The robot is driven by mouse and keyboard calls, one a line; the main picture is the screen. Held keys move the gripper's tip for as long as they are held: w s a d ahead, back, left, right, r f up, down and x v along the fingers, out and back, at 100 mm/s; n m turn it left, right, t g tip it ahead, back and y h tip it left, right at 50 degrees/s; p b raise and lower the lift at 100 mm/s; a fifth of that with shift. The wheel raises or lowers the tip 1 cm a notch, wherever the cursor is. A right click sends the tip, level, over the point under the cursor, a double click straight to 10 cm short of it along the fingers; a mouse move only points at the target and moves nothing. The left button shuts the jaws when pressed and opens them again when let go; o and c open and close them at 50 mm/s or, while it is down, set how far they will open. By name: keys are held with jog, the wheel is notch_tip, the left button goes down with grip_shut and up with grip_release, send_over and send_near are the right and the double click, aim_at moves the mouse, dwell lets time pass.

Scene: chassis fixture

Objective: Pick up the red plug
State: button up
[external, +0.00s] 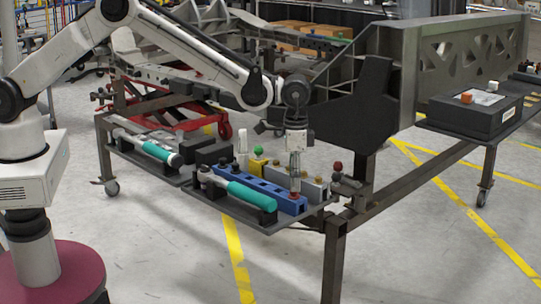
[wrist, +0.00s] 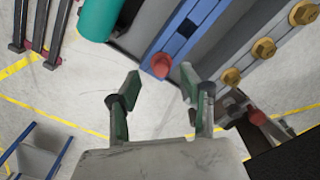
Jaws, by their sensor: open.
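A red plug (wrist: 162,65) sits at the near end of a blue block (wrist: 190,32) in the wrist view. My gripper (wrist: 160,84) is open, with green-padded fingertips to the left and right of the plug and slightly short of it in the picture. Nothing is between the fingers. In the external view my gripper (external: 295,186) points down over the right end of the blue block (external: 252,183); the plug is hard to make out there behind the fingers. Contact between fingers and plug cannot be told.
A grey block with several gold bolts (wrist: 264,48) lies right of the blue block. A teal-handled tool (external: 252,195) lies in front. Another red knob (external: 337,166) stands at the right on a dark fixture. The tray edge is close by.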

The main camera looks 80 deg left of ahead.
aim_at(294, 196)
notch_tip(294, 196, down, 3)
jog(key=shift+a+f+b, duration=0.1)
jog(key=shift+b, duration=0.25)
jog(key=c, duration=0.8)
jog(key=shift+c, duration=0.2)
